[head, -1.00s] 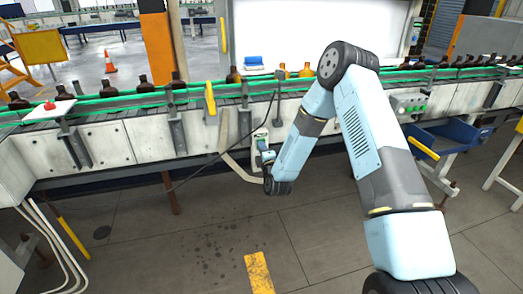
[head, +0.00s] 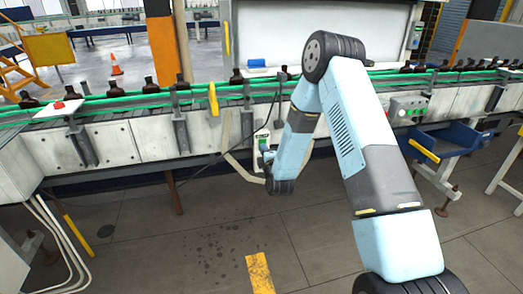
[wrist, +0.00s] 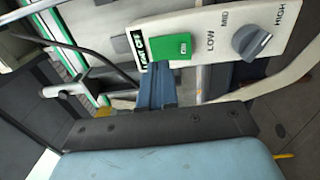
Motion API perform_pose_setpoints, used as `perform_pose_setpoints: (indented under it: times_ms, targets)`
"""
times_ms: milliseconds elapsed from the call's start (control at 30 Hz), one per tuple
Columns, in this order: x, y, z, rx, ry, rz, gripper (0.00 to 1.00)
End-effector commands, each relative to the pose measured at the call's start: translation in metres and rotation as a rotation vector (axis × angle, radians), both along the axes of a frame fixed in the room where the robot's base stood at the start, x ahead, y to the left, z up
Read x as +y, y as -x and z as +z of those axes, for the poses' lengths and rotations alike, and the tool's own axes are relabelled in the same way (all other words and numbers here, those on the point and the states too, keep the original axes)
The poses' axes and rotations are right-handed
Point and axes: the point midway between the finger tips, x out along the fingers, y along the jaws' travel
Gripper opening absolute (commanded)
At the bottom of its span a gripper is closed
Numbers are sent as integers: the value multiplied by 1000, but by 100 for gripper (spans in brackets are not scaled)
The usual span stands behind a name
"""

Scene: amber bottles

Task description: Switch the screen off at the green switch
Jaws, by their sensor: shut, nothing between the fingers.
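The green switch (wrist: 170,47) sits on a pale control box (wrist: 215,35) beside a grey knob marked LOW, MID and HIGH. My gripper (wrist: 160,72) is shut and empty, its fingertips at the switch's lower left edge; I cannot tell whether they touch. In the head view the box (head: 262,143) hangs under the conveyor, and my gripper (head: 268,157) is at its lower end, partly hidden by my wrist.
The conveyor (head: 115,148) with green rails runs across the view, carrying several bottles. A control panel with buttons (head: 408,108) and a blue bin (head: 445,142) are at the right. A red button (head: 59,105) is at the left. The floor in front is open.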

Motion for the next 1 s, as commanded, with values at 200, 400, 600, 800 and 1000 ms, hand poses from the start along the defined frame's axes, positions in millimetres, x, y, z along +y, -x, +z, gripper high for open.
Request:
perform_pose_setpoints:
  times_ms: [200,400,600,800,1000]
  targets:
    - [-14,39,4,5,3,-6,0]
    - [-20,76,7,6,3,-5,0]
    - [-25,99,10,5,4,-4,0]
    - [-26,107,12,4,3,-4,0]
    - [-26,107,12,4,3,-4,0]
